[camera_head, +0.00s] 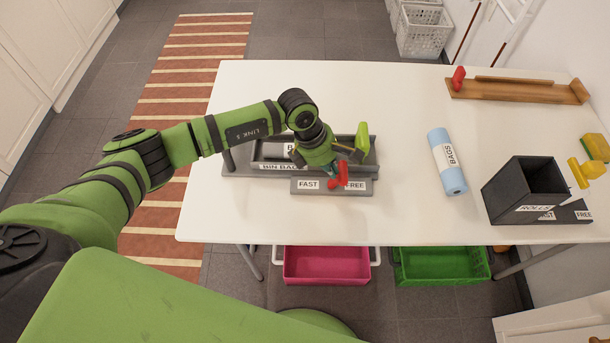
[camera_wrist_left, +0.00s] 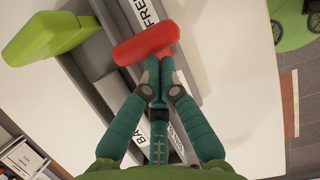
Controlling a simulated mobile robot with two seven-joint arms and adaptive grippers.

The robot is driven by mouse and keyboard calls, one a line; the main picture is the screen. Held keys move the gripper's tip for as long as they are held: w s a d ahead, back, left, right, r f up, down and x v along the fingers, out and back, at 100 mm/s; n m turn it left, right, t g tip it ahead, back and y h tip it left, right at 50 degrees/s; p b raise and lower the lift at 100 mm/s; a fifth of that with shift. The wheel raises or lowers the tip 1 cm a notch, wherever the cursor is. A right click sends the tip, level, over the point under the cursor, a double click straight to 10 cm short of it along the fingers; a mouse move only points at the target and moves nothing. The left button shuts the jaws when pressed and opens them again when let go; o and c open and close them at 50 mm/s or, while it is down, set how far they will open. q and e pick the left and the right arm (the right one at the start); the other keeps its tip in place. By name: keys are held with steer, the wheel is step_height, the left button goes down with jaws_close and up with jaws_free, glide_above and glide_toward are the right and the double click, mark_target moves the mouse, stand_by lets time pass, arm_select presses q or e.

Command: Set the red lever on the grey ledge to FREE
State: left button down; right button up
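The grey ledge (camera_head: 302,192) with FAST and FREE labels sits at the front of a dark grey bin-bag holder (camera_head: 237,165). The red lever (camera_head: 342,173) rises between the two labels, and its head leans right, toward FREE. In the wrist view the lever's red head (camera_wrist_left: 147,43) lies just below the FREE label (camera_wrist_left: 145,12). My left gripper (camera_head: 334,170) is at the lever. In the wrist view its fingertips (camera_wrist_left: 158,78) are together right beside the red head, seeming to touch it; I cannot see anything between them. The lever's stem is mostly hidden. My right gripper is out of view.
A lime-green handle (camera_head: 362,136) stands at the holder's right end. A blue bag roll (camera_head: 447,160), a black ROLLS box (camera_head: 523,190) and another ledge with a yellow lever (camera_head: 585,172) lie to the right. A wooden rack (camera_head: 515,91) is behind. The table (camera_head: 400,218) is clear between them.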

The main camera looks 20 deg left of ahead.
arm_select(q)
steer(key=shift+d, duration=0.25)
steer(key=shift+r, duration=0.1)
stand_by(0.4)
